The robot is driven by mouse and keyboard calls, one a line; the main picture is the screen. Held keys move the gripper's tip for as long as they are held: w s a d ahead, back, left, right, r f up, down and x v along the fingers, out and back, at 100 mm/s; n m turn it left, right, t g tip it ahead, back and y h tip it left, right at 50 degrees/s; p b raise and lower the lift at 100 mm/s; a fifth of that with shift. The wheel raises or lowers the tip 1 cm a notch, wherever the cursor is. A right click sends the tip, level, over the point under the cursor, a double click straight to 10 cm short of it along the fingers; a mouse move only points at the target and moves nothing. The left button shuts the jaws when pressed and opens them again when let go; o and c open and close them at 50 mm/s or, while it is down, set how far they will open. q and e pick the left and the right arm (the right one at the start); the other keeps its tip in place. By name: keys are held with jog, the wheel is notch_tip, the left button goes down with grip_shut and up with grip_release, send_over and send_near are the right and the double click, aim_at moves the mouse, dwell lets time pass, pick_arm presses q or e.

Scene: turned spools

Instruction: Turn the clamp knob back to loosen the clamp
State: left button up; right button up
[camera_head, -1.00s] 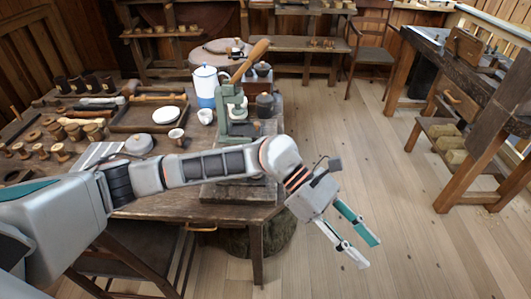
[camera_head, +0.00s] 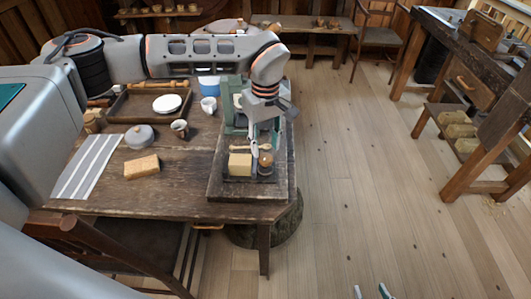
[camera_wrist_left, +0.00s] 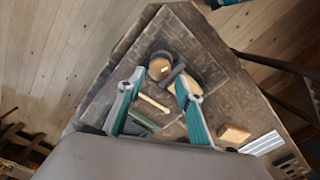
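The green clamp (camera_head: 232,118) stands on a dark wooden board on the table, partly hidden behind my left wrist. A pale wooden bar (camera_head: 241,148), apparently the clamp knob's handle, lies across its front; the bar (camera_wrist_left: 153,103) also shows in the left wrist view. My left gripper (camera_head: 262,146) points down over the clamp. In the wrist view, its fingers (camera_wrist_left: 163,82) are apart, with the bar lying between and beyond them; I see no contact. A tan block (camera_head: 240,165) and a round wooden piece (camera_head: 265,163) sit in front of the bar. My right gripper (camera_head: 371,291) shows only its separated tips.
A tray (camera_head: 125,108), plate and cups are behind.

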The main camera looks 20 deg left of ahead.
aim_at(266, 156)
pick_arm(q)
jog(key=shift+f, duration=2.2)
jog(key=shift+c, duration=0.2)
jog(key=c, duration=0.8)
jog(key=shift+o, duration=0.2)
jog(key=n+p, duration=0.1)
jog(key=n, duration=0.3)
jog(key=shift+r, duration=0.1)
jog(key=n, duration=0.5)
jog(key=shift+p, duration=0.3)
jog(key=n, duration=0.5)
jog(key=shift+n, duration=0.4)
jog(key=n, duration=0.4)
jog(key=shift+n, duration=0.3)
